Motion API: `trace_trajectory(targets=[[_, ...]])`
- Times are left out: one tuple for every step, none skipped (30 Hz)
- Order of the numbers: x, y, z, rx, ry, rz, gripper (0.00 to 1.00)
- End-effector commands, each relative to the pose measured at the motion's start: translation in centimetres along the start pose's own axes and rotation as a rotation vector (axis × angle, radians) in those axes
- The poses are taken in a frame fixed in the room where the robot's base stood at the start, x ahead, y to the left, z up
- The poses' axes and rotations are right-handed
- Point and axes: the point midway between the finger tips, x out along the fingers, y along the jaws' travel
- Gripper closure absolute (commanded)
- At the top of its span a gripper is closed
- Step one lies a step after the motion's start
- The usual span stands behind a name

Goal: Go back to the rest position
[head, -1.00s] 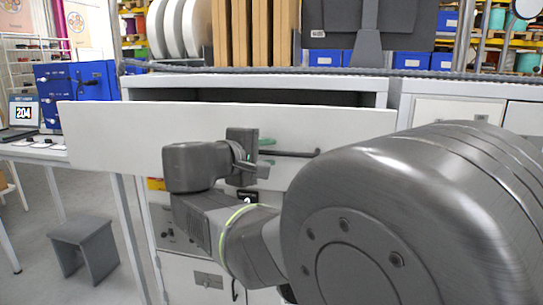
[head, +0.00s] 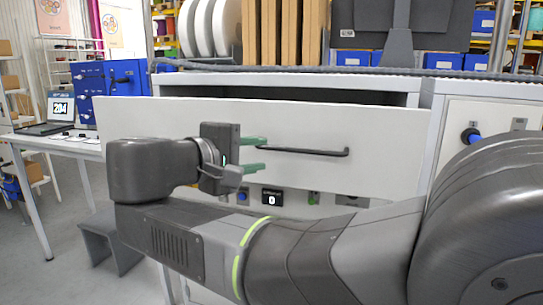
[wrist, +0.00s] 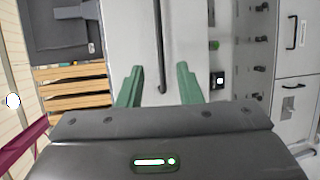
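My gripper (head: 262,154) is in front of the white drawer (head: 380,165), left of its dark bar handle (head: 305,151). Its two green fingers are spread apart with nothing between them. In the wrist view, my gripper (wrist: 160,88) shows its green fingers on either side of the handle's near end (wrist: 161,85), and the handle appears apart from them. The drawer is pulled out, with a dark gap behind its front. My arm reaches across the lower part of the head view, bent at the elbow.
A cabinet (head: 450,95) holds the drawer. White reels (head: 205,28) and brown boards (head: 270,33) stand on top, beside a dark monitor (head: 395,25). A grey stool (head: 105,240) stands on the floor at left, below a table with a laptop (head: 57,112). Open floor shows at left.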

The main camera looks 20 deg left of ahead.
Motion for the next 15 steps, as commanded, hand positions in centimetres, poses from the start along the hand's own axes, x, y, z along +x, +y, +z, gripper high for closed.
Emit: trace_trajectory(targets=[[-0.32,-0.02,-0.03,0.000,0.001,0.000,0.68],[-0.43,-0.02,-0.02,0.000,0.001,0.000,0.68],[-0.54,-0.02,-0.01,0.000,0.001,0.000,0.68],[-0.61,-0.02,0.00,0.000,0.001,-0.001,0.68],[-0.66,-0.02,0.00,0.000,0.000,-0.001,0.68],[-0.70,-0.02,0.01,0.000,0.000,-0.001,0.68],[-0.72,-0.02,0.01,0.000,0.000,-0.001,0.68],[-0.72,-0.02,0.01,0.000,0.000,-0.001,0.68],[-0.72,-0.02,0.02,0.000,0.000,-0.001,0.68],[-0.72,-0.02,0.02,0.000,0.000,0.000,0.68],[-0.71,-0.01,0.02,0.000,0.000,0.000,0.68],[-0.71,-0.02,0.02,0.000,0.000,0.000,0.68],[-0.70,-0.02,0.02,0.000,0.000,0.000,0.68],[-0.70,-0.02,0.02,0.000,-0.001,0.000,0.68],[-0.70,-0.02,0.02,0.000,-0.001,0.000,0.68]])
